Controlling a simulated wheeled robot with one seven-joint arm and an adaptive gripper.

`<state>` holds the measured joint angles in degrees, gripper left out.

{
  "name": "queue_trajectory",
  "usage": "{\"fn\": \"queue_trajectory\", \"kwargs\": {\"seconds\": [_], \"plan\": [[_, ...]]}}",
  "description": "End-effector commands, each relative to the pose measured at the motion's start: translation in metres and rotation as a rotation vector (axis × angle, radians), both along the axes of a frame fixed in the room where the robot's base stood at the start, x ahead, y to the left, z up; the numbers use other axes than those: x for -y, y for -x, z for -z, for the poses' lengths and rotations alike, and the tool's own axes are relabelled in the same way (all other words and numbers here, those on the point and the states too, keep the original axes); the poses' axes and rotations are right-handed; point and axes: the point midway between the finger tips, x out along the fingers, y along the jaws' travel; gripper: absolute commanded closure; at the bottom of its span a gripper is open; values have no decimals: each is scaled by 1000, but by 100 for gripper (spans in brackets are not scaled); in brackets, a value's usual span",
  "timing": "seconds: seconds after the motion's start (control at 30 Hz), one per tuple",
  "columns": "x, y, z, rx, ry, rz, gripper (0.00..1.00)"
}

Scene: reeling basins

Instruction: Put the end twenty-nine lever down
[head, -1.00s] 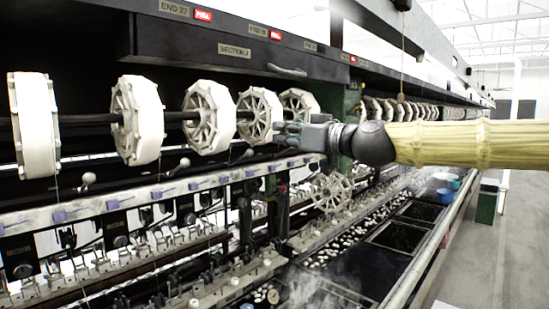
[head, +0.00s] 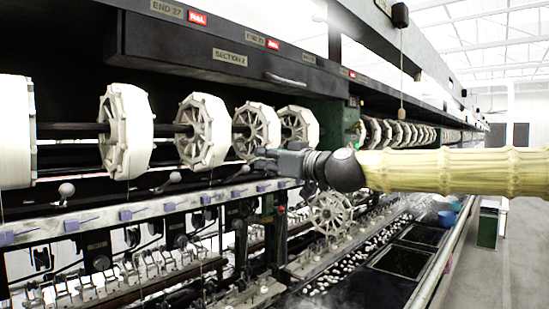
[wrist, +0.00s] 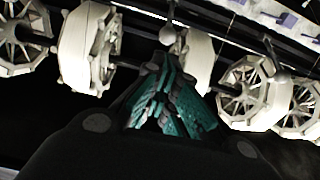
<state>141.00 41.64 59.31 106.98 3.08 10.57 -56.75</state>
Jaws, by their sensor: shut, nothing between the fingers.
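Several levers with pale ball knobs stick out along the rail below the reels. The knob nearest my gripper (head: 258,161) is the third from the left, a small pale ball (head: 244,169) just below and left of the fingertips. It appears to be the end twenty-nine lever, but its sign is too small to read. In the wrist view a grey ball knob (wrist: 168,32) on a thin rod stands just beyond the fingertips of my gripper (wrist: 168,66). The teal-padded fingers are shut and empty. I cannot tell whether they touch the knob.
Two other ball-knob levers, one far left (head: 66,189) and one in the middle (head: 175,177), stand on the rail. White reels (head: 126,131) hang on a shaft close above my gripper. A dark overhead box (head: 225,50) runs above.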

Motion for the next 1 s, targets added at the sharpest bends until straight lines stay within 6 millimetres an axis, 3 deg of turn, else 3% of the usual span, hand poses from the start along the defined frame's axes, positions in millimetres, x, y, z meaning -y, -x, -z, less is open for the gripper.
{"fn": "queue_trajectory", "kwargs": {"seconds": [0.5, 1.0], "plan": [[-38, -40, -2, 1, 1, 3, 100], [-47, -50, -3, 0, 0, 4, 100]]}}
